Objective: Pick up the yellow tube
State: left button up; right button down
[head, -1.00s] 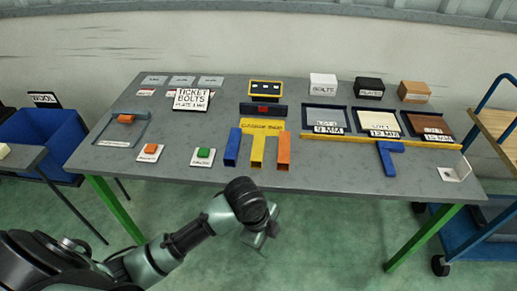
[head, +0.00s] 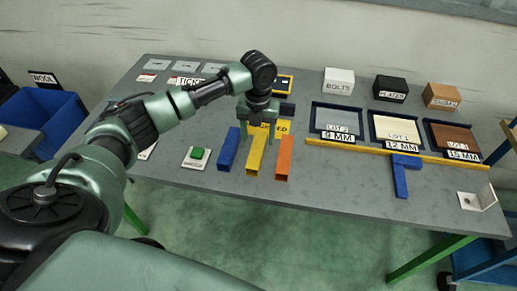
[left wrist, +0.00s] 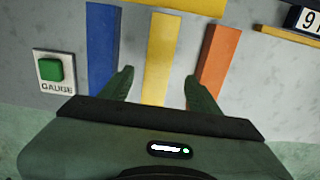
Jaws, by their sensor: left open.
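The yellow tube (head: 257,152) lies on the grey table between a blue tube (head: 229,150) and an orange tube (head: 284,158). My left gripper (head: 257,135) is above the yellow tube's far part, pointing down; the arm hides what is behind it. In the left wrist view the yellow tube (left wrist: 160,60) runs between the two open fingers (left wrist: 158,82), with the blue tube (left wrist: 101,45) to the left and the orange tube (left wrist: 217,62) to the right. I cannot tell whether the fingers touch anything. My right gripper is not in view.
A green button on a white plate (head: 197,158) sits left of the tubes. Lot trays (head: 337,120) stand at the right behind a yellow strip (head: 350,148). A blue T-shaped piece (head: 401,180) lies in front of it. The table front is clear.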

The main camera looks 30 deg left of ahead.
aim_at(257, 148)
pick_arm(q)
jog(key=shift+s+f, duration=0.2)
jog(key=shift+f, duration=0.3)
notch_tip(257, 148, down, 3)
jog(key=shift+a+f+p, duration=0.1)
jog(key=shift+a+p, duration=0.05)
jog(key=shift+p, duration=0.45)
jog(key=shift+f, duration=0.65)
jog(key=shift+w, duration=0.1)
jog(key=c, duration=1.2)
grip_shut()
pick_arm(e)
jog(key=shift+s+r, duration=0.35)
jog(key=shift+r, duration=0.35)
